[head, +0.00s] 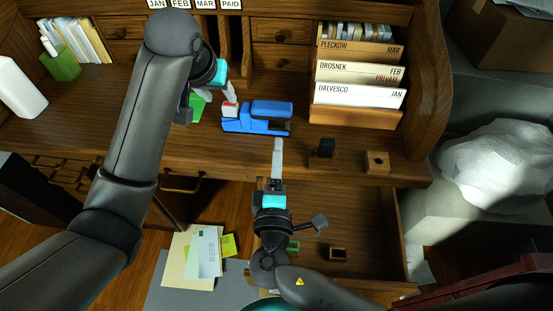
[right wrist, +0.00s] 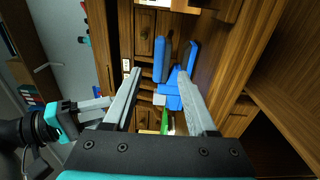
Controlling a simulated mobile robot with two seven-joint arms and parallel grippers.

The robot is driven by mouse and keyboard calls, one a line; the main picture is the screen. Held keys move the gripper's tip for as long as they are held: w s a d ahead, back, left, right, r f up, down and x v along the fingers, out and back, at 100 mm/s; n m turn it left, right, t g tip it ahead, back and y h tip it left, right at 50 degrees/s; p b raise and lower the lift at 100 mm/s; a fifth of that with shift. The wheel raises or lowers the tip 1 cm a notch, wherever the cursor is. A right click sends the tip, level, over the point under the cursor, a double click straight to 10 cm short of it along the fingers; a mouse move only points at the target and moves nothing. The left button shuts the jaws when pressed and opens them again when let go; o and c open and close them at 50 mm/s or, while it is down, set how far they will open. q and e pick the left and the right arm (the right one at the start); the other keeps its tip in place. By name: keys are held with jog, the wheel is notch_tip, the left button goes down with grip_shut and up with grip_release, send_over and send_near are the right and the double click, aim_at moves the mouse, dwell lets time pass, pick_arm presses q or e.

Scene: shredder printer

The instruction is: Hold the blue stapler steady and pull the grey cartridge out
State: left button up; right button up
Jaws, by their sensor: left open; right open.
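The blue stapler (head: 257,118) lies on the wooden desk in the middle of the head view, its two long blue arms towards the right. In the right wrist view the stapler (right wrist: 172,98) shows beyond my fingers, its arms apart. I cannot clearly make out the grey cartridge; a dark part shows between the arms. My left gripper (head: 214,95) is open at the stapler's left end, one finger close to a small red and white part there; I cannot tell if it touches. My right gripper (head: 277,142) is open, just in front of the stapler, and holds nothing.
A black stamp-like object (head: 326,147) and a small wooden block (head: 377,161) stand on the desk to the right. A file holder (head: 357,116) stands behind them. A green item (head: 196,110) lies beside my left gripper. An open drawer (head: 355,215) is below the desk edge.

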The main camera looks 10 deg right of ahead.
aim_at(280, 118)
jog(key=x, duration=1.4)
jog(key=shift+w+f, duration=0.25)
jog(key=shift+f, duration=0.15)
grip_shut()
dwell(0.8)
